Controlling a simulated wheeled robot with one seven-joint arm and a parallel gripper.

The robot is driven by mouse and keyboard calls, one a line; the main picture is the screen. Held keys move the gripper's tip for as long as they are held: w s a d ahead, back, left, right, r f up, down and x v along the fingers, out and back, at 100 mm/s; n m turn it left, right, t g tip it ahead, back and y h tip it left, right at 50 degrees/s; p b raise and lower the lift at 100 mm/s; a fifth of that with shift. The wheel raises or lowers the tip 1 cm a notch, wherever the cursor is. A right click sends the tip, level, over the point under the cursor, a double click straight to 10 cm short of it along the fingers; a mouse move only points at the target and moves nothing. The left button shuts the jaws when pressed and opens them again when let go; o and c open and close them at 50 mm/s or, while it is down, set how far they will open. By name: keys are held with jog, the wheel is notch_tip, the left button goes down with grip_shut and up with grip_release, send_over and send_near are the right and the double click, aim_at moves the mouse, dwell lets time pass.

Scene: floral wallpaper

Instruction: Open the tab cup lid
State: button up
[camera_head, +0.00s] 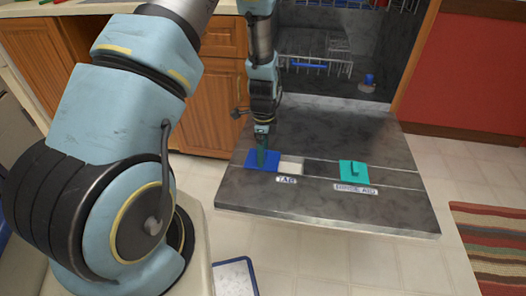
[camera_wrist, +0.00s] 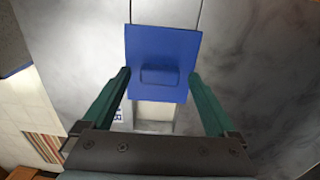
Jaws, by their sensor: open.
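The blue tab cup lid (camera_head: 252,163) lies on the inner face of the lowered dishwasher door (camera_head: 300,206). A pale cup opening (camera_head: 290,168) shows uncovered to its right, above a label reading TAB (camera_head: 286,180). The wrist view shows the lid (camera_wrist: 160,45) with a raised grip (camera_wrist: 160,77) near its lower edge, and the pale opening (camera_wrist: 154,112) below it. My gripper (camera_wrist: 158,74) is open and empty, its teal fingers on either side of the lid's lower half. In the head view my gripper (camera_head: 262,160) points down over the lid; contact cannot be told.
A teal rinse aid cap (camera_head: 354,173) sits on the door to the right, above its label (camera_head: 356,189). Dish racks (camera_head: 312,66) stand inside the dishwasher behind. Wooden cabinets (camera_head: 212,110) are at the left. The door's right part is clear.

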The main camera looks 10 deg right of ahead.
notch_tip(320, 180, up, 10)
jog(key=shift+w+r, duration=0.2)
jog(key=shift+r, duration=0.05)
dwell(0.5)
jog(key=s+a+r+n+t, duration=0.1)
jog(key=s+a+r+n, duration=0.3)
jog(key=a+r+n, duration=0.5)
jog(key=s+a+r+n+t, duration=0.1)
jog(key=s+a+r+n, duration=0.35)
jog(key=a+n, duration=0.9)
notch_tip(320, 180, up, 14)
jog(key=p, duration=1.3)
jog(key=shift+w+m, duration=0.25)
jog(key=shift+m, duration=0.1)
jog(key=shift+f, duration=0.1)
